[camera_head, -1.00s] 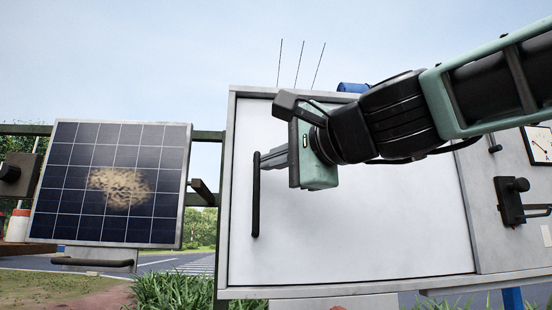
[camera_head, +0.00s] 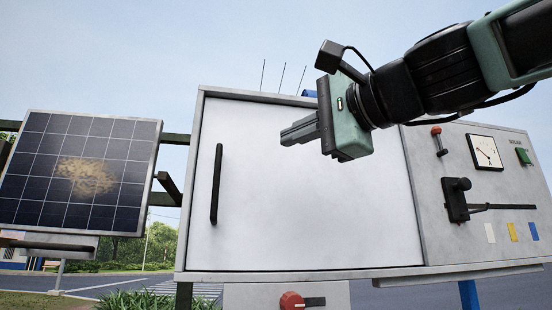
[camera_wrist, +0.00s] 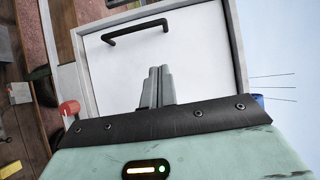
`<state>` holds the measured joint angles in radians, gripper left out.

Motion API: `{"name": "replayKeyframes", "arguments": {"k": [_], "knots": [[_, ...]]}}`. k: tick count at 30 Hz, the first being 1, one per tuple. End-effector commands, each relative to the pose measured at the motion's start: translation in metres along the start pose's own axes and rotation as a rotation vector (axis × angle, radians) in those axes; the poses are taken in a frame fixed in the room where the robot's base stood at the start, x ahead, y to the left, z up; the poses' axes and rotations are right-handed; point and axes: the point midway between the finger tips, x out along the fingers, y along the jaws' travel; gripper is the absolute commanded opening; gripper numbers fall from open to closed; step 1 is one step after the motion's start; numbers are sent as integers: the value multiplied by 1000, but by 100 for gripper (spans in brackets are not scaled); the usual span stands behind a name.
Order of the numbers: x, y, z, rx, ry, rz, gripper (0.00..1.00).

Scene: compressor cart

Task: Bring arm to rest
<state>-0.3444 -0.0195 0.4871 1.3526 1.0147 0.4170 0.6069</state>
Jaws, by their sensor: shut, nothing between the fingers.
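My gripper (camera_head: 284,137) is shut and empty, in front of the white cabinet door in the head view. Its fingers point left, towards the black door handle (camera_head: 216,184), and stand clearly apart from it. In the wrist view my closed fingers (camera_wrist: 158,72) lie side by side with nothing between them. The black handle (camera_wrist: 135,32) shows beyond their tips. The white door (camera_head: 310,225) looks closed in its grey frame. My arm reaches in from the upper right.
Right of the door is a grey panel with a gauge (camera_head: 485,152), a black lever switch (camera_head: 456,199) and a green switch (camera_head: 523,157). A red knob (camera_head: 291,301) sits below the door. A soiled solar panel (camera_head: 82,172) stands at left. Open sky lies above the cabinet.

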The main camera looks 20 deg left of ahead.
Motion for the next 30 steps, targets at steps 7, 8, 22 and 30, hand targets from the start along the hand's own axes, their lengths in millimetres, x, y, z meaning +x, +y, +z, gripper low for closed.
{"name": "replayKeyframes", "arguments": {"k": [7,8,22,30], "knots": [[-13,0,0,0,-1,0,0],[-13,0,0,0,-1,1,0],[-31,246,-12,-346,-78,544,0],[-123,421,-3,-595,-313,953,0]]}}
